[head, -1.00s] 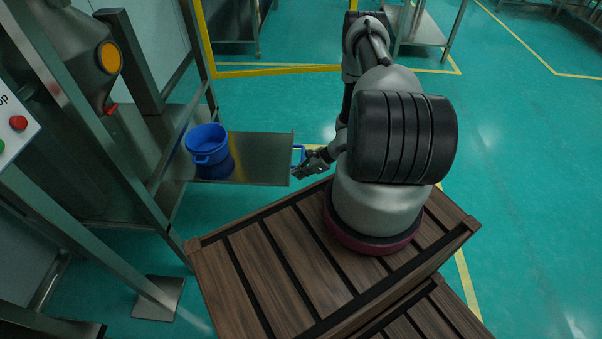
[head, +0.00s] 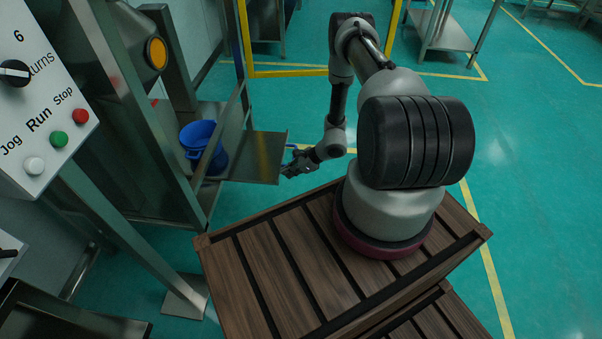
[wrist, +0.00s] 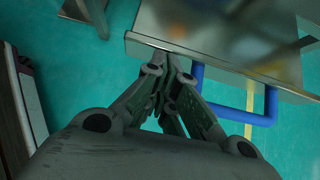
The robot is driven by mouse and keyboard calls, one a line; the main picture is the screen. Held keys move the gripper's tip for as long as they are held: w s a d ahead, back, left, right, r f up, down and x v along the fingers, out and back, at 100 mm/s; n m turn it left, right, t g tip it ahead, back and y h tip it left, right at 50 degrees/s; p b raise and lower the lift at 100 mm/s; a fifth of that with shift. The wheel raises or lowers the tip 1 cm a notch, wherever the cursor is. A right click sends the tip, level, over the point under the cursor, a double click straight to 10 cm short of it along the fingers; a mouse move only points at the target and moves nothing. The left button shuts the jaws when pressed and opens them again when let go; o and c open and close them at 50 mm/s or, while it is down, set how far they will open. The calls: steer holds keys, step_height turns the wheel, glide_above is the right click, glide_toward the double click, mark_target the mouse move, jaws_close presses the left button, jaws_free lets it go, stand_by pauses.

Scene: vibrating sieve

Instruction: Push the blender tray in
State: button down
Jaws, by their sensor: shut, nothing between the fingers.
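The metal tray (head: 255,158) sticks partly out of the machine frame at left centre of the head view. A blue pot (head: 195,140) stands on it, partly hidden behind a frame bar. In the wrist view the tray's front edge (wrist: 225,78) crosses the upper right, with its blue handle (wrist: 240,113) below it. My gripper (head: 289,171) is shut and empty at the tray's front end. Its fingertips (wrist: 172,62) meet the front edge beside the handle's left end in the wrist view; I cannot tell if they press on it.
A control panel (head: 45,105) with a knob and buttons is at the left. Metal frame posts (head: 125,100) stand between it and the tray. A yellow rail (head: 300,72) and a metal table (head: 445,28) are behind. Green floor is clear to the right.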

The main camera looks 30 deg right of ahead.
mark_target(228, 169)
steer(key=w+a, duration=0.4)
steer(key=a, duration=0.2)
steer(key=w+a, duration=0.4)
steer(key=a, duration=0.2)
steer(key=w+a, duration=0.4)
steer(key=a, duration=0.2)
steer(key=shift+w+a, duration=0.25)
steer(key=shift+w+a+r, duration=0.1)
steer(key=shift+w+a, duration=0.15)
steer(key=shift+a, duration=0.05)
steer(key=shift+w, duration=0.1)
